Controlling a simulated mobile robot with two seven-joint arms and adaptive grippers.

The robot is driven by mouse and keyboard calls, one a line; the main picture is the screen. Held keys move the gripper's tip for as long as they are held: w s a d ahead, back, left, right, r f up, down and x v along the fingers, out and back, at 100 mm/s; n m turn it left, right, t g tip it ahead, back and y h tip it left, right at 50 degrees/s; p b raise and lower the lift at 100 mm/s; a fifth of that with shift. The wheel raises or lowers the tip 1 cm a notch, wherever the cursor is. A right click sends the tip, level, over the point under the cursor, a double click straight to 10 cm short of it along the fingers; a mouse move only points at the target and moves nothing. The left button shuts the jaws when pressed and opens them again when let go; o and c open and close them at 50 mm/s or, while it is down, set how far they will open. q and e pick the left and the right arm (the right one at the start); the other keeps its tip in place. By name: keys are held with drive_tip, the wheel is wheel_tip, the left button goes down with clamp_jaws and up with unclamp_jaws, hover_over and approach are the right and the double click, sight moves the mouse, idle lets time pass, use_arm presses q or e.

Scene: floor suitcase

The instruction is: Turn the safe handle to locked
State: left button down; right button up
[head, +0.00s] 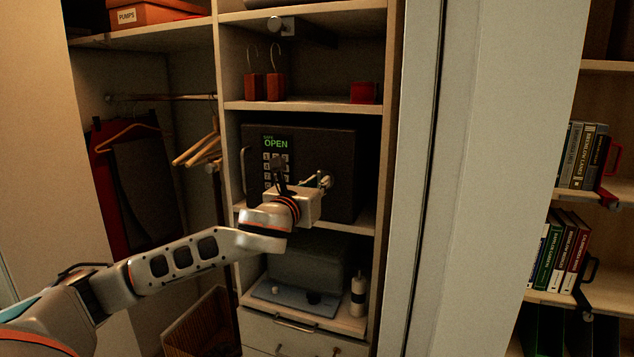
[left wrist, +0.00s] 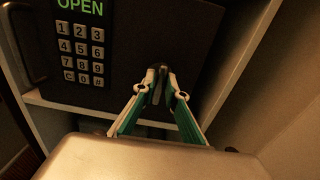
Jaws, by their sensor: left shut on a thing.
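The dark safe (head: 345,150) sits on a middle shelf of the closet, its front facing me. Its display (head: 276,143) reads OPEN in green above a keypad (head: 275,168); both also show in the left wrist view, where the display (left wrist: 80,6) is cut by the top edge. My left gripper (head: 322,181) is at the right half of the safe front, at the round handle hub (head: 328,181). In the left wrist view its fingertips (left wrist: 158,76) are closed together on the safe handle, which they mostly hide. The handle's exact angle is hard to tell. My right gripper is not in view.
Shelves surround the safe; red blocks (head: 363,93) stand above it. Below are a grey case (head: 308,262) and a white bottle (head: 358,292). Hangers (head: 197,150) hang to the left. A pale wall panel (head: 490,180) and bookshelves stand to the right.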

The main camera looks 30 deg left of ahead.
use_arm(q)
drive_tip(key=n+p, duration=0.3)
drive_tip(key=n, duration=0.2)
drive_tip(key=n+p, duration=0.4)
drive_tip(key=n, duration=0.2)
drive_tip(key=n+p, duration=0.4)
drive_tip(key=n, duration=0.2)
drive_tip(key=shift+a+f, duration=0.3)
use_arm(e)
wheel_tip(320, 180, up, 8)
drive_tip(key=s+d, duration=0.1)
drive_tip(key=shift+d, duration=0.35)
use_arm(q)
drive_tip(key=shift+s+n, duration=0.1)
drive_tip(key=shift+n, duration=0.2)
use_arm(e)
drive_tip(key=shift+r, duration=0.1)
